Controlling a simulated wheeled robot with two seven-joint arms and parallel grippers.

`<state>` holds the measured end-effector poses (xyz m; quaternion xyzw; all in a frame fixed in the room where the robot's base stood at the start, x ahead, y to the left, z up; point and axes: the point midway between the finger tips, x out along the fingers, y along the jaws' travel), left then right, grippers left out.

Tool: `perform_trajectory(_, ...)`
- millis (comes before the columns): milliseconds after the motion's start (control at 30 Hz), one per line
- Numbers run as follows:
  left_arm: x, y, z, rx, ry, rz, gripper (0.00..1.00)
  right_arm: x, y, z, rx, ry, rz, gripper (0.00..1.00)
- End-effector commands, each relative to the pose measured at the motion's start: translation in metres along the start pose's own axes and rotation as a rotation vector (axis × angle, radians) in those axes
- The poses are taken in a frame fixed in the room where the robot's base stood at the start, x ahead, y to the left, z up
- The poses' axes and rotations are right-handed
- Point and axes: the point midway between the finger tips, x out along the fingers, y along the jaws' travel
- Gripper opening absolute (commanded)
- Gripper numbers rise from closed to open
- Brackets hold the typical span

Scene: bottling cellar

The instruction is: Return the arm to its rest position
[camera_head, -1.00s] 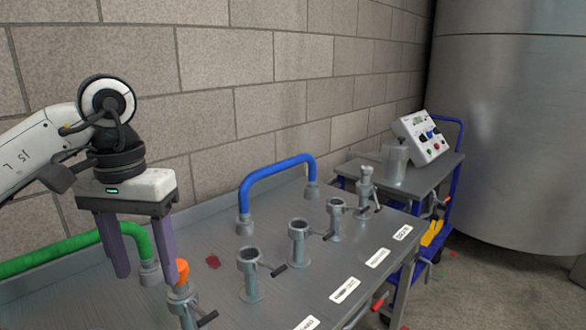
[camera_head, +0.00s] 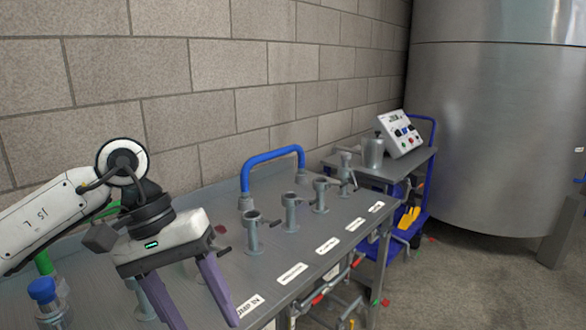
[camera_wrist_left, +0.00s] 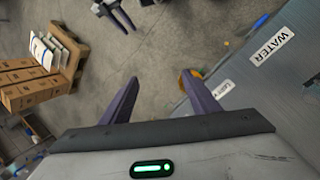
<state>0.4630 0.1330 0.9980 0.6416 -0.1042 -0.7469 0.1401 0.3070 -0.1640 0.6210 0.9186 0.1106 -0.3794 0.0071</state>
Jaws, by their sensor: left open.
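My left gripper (camera_head: 203,318) is at the lower left of the head view, tilted over the front part of the steel bench (camera_head: 225,268). Its two purple fingers are spread apart. In the left wrist view the fingers (camera_wrist_left: 158,80) are also apart, with only concrete floor between them, so it holds nothing. What seems to be my right gripper (camera_wrist_left: 118,16) shows small at the top of the left wrist view.
Several upright grey pipe stubs (camera_head: 290,213) and a blue hose (camera_head: 272,156) stand on the bench. A trolley (camera_head: 375,165) carries a control box (camera_head: 402,134).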

Motion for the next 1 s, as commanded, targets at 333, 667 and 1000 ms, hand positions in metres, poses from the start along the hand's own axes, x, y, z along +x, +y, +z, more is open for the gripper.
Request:
perform_trajectory(333, 0.067, 0.139, 0.069, -0.529, -0.540, 0.639, 0.56, -0.002, -0.001, 0.006, 0.001, -0.010, -0.001, 0.31)
perform_trajectory(667, 0.035, 0.171, 0.027, -1.536, -1.563, 1.124, 0.56, -0.002, -0.004, 0.009, 0.002, -0.016, -0.006, 0.31)
perform_trajectory(1000, 0.159, 0.003, -0.046, 1.404, 1.659, -0.676, 0.56, -0.002, -0.004, 0.009, 0.002, -0.017, -0.007, 0.31)
